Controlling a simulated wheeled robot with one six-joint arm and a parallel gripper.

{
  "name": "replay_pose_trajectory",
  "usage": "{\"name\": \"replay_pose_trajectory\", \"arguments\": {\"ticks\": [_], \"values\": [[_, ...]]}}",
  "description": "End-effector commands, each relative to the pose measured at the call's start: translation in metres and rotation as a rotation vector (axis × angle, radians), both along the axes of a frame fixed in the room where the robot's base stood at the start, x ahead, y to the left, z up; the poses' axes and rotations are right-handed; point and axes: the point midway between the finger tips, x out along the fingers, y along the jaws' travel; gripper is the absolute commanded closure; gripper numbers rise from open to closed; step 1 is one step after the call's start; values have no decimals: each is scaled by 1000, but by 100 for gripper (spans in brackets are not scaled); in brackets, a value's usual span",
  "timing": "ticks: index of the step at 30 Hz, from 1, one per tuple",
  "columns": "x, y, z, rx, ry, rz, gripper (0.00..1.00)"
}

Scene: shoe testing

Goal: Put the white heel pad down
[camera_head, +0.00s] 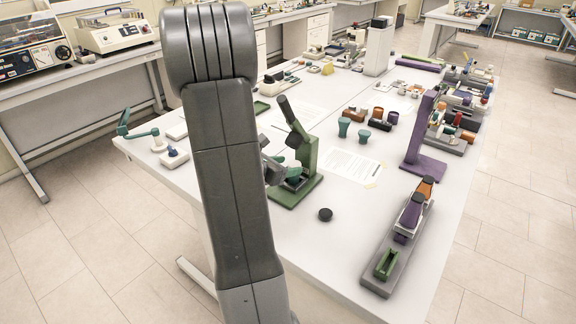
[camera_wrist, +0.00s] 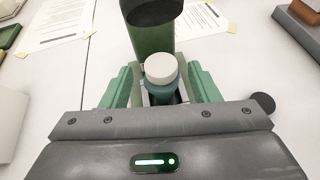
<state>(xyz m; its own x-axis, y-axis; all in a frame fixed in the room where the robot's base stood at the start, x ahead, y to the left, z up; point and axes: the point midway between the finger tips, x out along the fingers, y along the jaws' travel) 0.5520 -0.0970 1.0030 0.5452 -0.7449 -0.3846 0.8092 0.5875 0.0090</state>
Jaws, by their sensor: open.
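In the wrist view, the white heel pad (camera_wrist: 160,67) is a round, pale cap sitting on top of a teal piece (camera_wrist: 163,90). My gripper (camera_wrist: 161,78) is open, with its green fingers on either side of the teal piece and the pad. A gap shows beside the pad. A green stand (camera_wrist: 150,42) with a dark round top rises just behind it. In the head view, my gripper (camera_head: 280,168) is at the green stand (camera_head: 308,158), partly hidden by my arm. I cannot make out the pad clearly there.
A black disc (camera_head: 325,214) lies on the white table (camera_head: 295,240) right of the stand. Two teal cups (camera_head: 344,127) and a paper sheet (camera_head: 350,167) are behind. A purple stand (camera_head: 425,135) and a grey fixture (camera_head: 395,255) occupy the right side. The front middle is clear.

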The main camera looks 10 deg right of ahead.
Motion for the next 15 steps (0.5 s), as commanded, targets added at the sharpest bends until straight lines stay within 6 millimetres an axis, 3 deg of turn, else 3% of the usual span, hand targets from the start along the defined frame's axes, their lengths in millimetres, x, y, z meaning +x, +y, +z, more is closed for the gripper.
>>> {"name": "replay_pose_trajectory", "arguments": {"ticks": [9,15], "values": [[-38,53,25,1,-2,6,45],[-54,74,37,0,-2,4,45]]}}
